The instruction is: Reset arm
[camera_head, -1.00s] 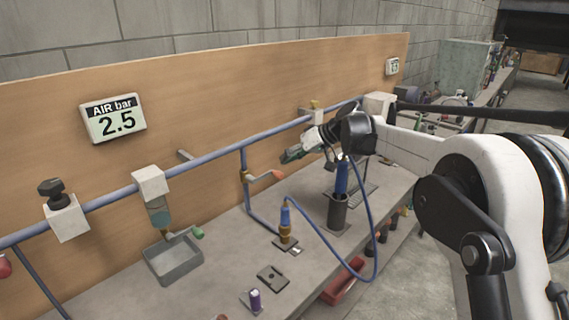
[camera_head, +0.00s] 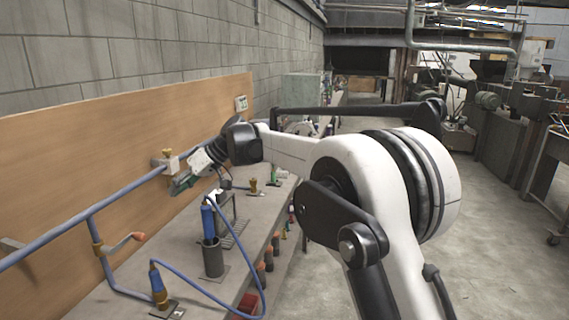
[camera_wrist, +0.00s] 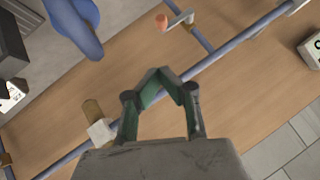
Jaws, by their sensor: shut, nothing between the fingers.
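My arm reaches over the workbench in the head view. My gripper (camera_head: 178,188) hangs near the blue pipe and the wooden backboard, its green fingers pointing down and left. In the wrist view the gripper's green fingers (camera_wrist: 161,74) meet at the tips with nothing between them. The wooden board and the blue pipe lie beyond them, and the fingertips are apart from any object that I can make out.
A blue-handled tool (camera_head: 207,216) stands in a grey holder (camera_head: 213,259). Left of it is a blue and brass fitting (camera_head: 157,284) with a hose. A blue pipe (camera_head: 60,238) with a red-handled valve (camera_head: 118,243) runs along the backboard (camera_head: 70,160). Open floor (camera_head: 480,240) lies to the right.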

